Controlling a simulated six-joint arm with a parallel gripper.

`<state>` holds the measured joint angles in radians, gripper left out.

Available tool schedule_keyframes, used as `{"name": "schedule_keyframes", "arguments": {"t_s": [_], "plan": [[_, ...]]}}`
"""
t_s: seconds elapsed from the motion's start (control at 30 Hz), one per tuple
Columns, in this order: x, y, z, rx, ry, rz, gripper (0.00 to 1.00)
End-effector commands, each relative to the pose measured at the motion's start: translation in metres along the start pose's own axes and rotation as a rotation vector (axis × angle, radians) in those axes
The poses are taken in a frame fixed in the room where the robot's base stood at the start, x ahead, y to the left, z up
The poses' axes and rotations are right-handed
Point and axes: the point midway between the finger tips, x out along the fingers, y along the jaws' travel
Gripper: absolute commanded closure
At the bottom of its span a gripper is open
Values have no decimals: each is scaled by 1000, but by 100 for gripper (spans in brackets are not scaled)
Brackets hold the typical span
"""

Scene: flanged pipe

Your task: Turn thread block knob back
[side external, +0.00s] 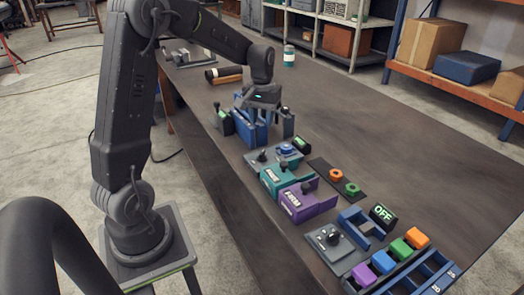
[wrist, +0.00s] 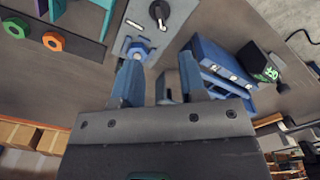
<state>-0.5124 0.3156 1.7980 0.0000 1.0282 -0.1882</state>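A grey block (side external: 270,160) carries a blue hexagonal nut (side external: 287,149) and a black knob (side external: 263,156). In the wrist view the grey block (wrist: 176,30) shows at the top, with the blue nut (wrist: 137,52) and the black knob (wrist: 158,12), whose pointer has a white mark. I cannot tell for certain which knob is the thread block's. My gripper (side external: 263,112) hangs above a blue block (side external: 248,131), behind the grey block. In the wrist view its fingers (wrist: 160,82) are apart; a small dark piece shows between them, and I cannot tell whether they touch it.
Teal (side external: 280,180) and purple (side external: 308,205) blocks, a dark plate with orange and green nuts (side external: 344,181), and an "OFF" display (side external: 383,213) line the near side. The table's far right is clear.

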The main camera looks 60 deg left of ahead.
Motion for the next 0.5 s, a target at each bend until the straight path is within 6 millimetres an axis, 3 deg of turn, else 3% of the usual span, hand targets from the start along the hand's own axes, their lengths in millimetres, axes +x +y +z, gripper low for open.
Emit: {"name": "schedule_keyframes", "arguments": {"t_s": [0.3,0.5], "plan": [[67,0,2,2,-7,-1,62],[99,0,1,2,-4,-1,62]]}}
